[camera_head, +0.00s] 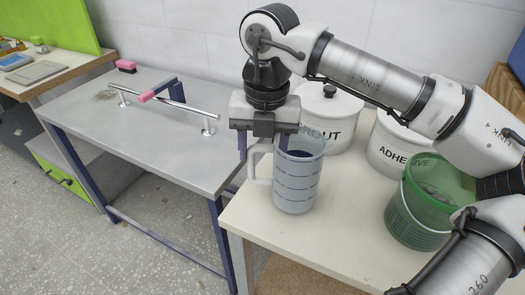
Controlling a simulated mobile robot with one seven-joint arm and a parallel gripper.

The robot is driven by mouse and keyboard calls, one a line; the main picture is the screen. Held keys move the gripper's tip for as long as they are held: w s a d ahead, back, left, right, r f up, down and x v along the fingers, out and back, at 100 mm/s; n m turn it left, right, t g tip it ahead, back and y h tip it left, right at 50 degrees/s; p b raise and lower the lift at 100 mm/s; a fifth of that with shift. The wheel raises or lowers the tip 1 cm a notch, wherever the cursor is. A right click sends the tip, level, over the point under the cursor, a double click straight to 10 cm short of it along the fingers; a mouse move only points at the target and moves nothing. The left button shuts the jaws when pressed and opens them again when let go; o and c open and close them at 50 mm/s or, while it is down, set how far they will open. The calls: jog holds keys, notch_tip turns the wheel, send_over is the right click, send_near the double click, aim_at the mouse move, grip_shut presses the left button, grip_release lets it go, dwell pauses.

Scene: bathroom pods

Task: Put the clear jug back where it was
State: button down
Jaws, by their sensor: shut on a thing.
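The clear jug (297,184) is a see-through cylinder with dark measuring bands and a pale handle on its left side. It stands upright over the front left part of the light wooden table (340,240). The fingertips are partly hidden by the handle and the jug. I cannot tell whether the jug's base touches the table.
Behind the jug stand a white grout tub (330,112) and a white adhesive tub (398,145). A green bucket (425,212) is to the right. A grey workbench (165,150) at left holds a metal rail (175,106) and a pink brush (126,66). A gap separates the tables.

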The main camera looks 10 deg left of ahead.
jog(key=shift+f, duration=0.7)
jog(key=c, duration=0.6)
grip_release()
jog(key=shift+o, duration=0.2)
notch_tip(320, 180, up, 12)
jog(key=shift+d, duration=0.35)
